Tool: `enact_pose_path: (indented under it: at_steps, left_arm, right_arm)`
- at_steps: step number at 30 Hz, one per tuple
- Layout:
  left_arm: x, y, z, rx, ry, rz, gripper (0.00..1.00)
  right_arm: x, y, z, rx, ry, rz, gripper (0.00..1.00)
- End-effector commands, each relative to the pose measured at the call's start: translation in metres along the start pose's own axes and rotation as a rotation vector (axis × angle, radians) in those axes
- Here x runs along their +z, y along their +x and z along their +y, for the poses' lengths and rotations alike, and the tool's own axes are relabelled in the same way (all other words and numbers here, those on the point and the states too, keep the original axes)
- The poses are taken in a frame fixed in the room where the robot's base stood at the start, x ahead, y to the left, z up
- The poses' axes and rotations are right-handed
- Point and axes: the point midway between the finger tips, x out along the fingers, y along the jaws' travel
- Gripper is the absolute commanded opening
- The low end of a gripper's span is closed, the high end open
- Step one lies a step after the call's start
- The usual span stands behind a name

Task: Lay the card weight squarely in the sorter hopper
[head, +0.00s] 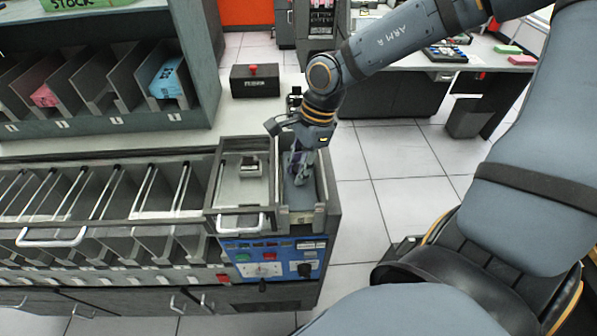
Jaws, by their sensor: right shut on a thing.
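The sorter hopper (322,190) is the narrow, dark-walled bay at the right end of the long grey sorter, above the blue control panel. My right gripper (298,172) reaches down into it from above, with its fingers between the side walls. It is shut on what appears to be the card weight, which is mostly hidden by the fingers and the hopper walls. I cannot tell whether the weight touches the hopper bed or how squarely it sits. My left gripper is not in view.
A metal plate with a small block (250,168) lies just left of the hopper. The blue control panel (270,260) is below. Card pockets (100,190) run leftward under rails. A dark box with a red knob (254,80) stands behind.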

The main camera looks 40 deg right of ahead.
Motion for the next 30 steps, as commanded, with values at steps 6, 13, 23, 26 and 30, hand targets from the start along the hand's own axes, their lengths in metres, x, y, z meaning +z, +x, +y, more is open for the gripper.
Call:
enact_pose_path:
  at_steps: [6, 13, 23, 26, 30]
  left_arm:
    - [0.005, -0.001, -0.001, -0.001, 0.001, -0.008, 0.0]
    - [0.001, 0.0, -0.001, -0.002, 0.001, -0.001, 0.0]
    - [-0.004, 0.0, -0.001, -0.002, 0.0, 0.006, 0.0]
    - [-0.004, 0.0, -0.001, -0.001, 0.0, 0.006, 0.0]
    - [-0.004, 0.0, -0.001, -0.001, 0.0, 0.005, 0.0]
  right_arm:
    - [-0.005, 0.019, 0.001, 0.001, -0.001, 0.0, 0.0]
    - [-0.006, 0.022, 0.004, 0.009, -0.003, 0.001, 0.4]
    - [-0.006, 0.021, 0.003, 0.008, -0.001, 0.002, 0.49]
    - [-0.006, 0.02, 0.002, 0.006, -0.001, 0.002, 0.49]
    - [-0.006, 0.02, 0.002, 0.005, -0.001, 0.002, 0.49]
